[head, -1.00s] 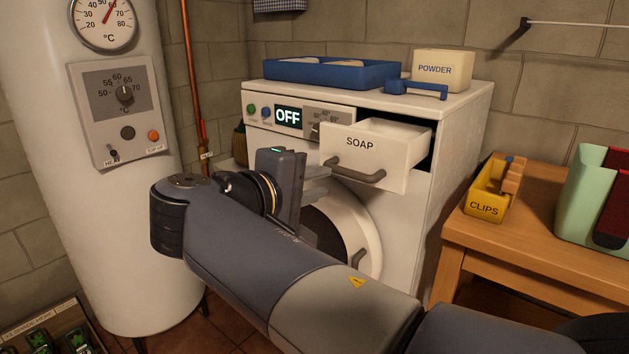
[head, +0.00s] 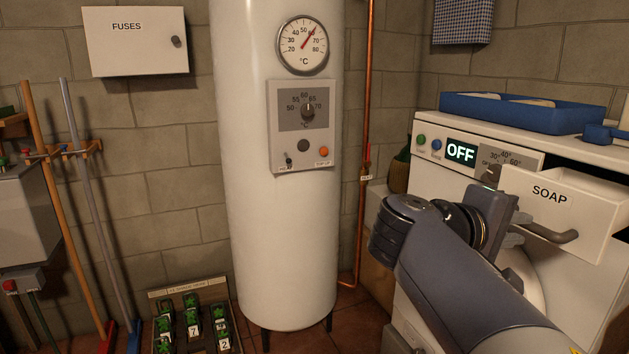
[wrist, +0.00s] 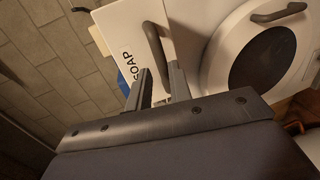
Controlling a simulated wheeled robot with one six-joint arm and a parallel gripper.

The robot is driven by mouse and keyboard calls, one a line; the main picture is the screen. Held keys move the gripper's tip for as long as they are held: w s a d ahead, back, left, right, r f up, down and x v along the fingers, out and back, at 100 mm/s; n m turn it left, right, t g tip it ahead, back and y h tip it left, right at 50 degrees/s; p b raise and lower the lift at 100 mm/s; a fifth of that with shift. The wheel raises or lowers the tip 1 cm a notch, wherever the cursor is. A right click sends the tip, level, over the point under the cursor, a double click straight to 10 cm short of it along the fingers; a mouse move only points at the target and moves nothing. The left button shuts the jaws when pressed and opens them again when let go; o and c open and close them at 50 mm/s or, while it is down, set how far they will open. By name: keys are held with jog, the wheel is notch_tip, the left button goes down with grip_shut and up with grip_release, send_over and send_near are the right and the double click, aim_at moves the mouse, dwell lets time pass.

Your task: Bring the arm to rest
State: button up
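My arm reaches in from the lower right of the head view. My gripper (head: 518,229) is in front of the white washing machine (head: 455,200), beside the pulled-out SOAP drawer (head: 590,205). The gripper looks open and empty. Whether a finger touches the drawer cannot be told.
A white boiler (head: 275,220) with a dial stands left of the machine, with a copper pipe (head: 366,120) beside it. A blue tray (head: 520,112) sits on the machine. A fuse box (head: 136,42) hangs at left, above two leaning poles and a crate (head: 190,286).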

aim_at(534, 228)
jog(key=shift+b+x, duration=0.45)
jog(key=shift+x, duration=2.65)
jog(key=shift+s, duration=0.1)
